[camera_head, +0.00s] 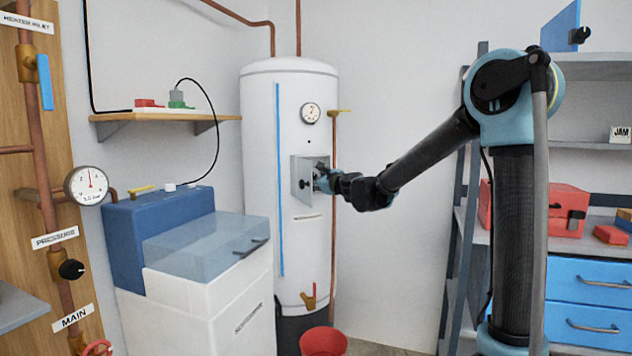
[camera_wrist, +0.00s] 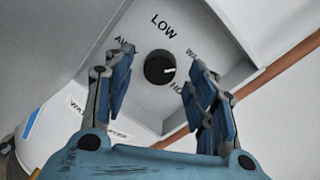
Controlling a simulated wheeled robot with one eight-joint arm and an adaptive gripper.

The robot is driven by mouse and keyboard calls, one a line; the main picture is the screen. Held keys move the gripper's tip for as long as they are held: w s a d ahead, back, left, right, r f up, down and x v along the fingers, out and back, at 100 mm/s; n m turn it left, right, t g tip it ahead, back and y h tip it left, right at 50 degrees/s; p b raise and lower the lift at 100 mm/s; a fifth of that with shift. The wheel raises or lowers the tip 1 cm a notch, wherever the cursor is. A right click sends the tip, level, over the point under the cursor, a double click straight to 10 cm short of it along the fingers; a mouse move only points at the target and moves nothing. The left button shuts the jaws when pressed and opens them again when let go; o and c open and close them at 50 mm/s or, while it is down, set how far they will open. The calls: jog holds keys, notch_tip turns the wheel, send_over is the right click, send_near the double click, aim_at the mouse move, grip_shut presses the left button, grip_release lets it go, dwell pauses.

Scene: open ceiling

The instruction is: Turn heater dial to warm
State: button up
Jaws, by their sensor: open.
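The white heater tank (camera_head: 262,150) stands against the back wall, with a small grey control box (camera_head: 298,172) on its front. In the wrist view the round black heater dial (camera_wrist: 157,64) sits on a pale panel (camera_wrist: 212,48). LOW is printed above it, a partly hidden label starting AW at left, WA at right and HO at lower right. The dial's white mark points right, roughly between WA and HO. My gripper (camera_wrist: 161,74) is open, its blue fingers on either side of the dial; contact cannot be told. In the head view my gripper (camera_head: 326,182) reaches the box and hides the dial.
A round gauge (camera_head: 311,113) is above the box, and a copper pipe (camera_head: 333,230) runs close on its right. A white and blue softener unit (camera_head: 190,265) stands at left. A red bucket (camera_head: 323,342) is below. Shelves and blue drawers (camera_head: 590,283) are at right.

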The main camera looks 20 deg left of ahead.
jog(key=v, duration=1)
jog(key=shift+s+d, duration=0.2)
jog(key=shift+f, duration=0.1)
jog(key=s+d+f+n+g+h, duration=0.3)
jog(key=s+d+f+n, duration=0.4)
jog(key=s+d+f, duration=0.3)
jog(key=s+d+f+n+g+h, duration=0.4)
jog(key=s+d+f+n, duration=0.3)
jog(key=s+d, duration=0.5)
jog(key=s+d+f+n+g+h, duration=0.3)
jog(key=s+d+f, duration=0.8)
jog(key=d, duration=1.1)
jog(key=f+n+h, duration=0.1)
jog(key=n+h, duration=0.1)
jog(key=n, duration=0.2)
jog(key=shift+s+f+n, duration=0.2)
jog(key=shift+f+n, duration=0.1)
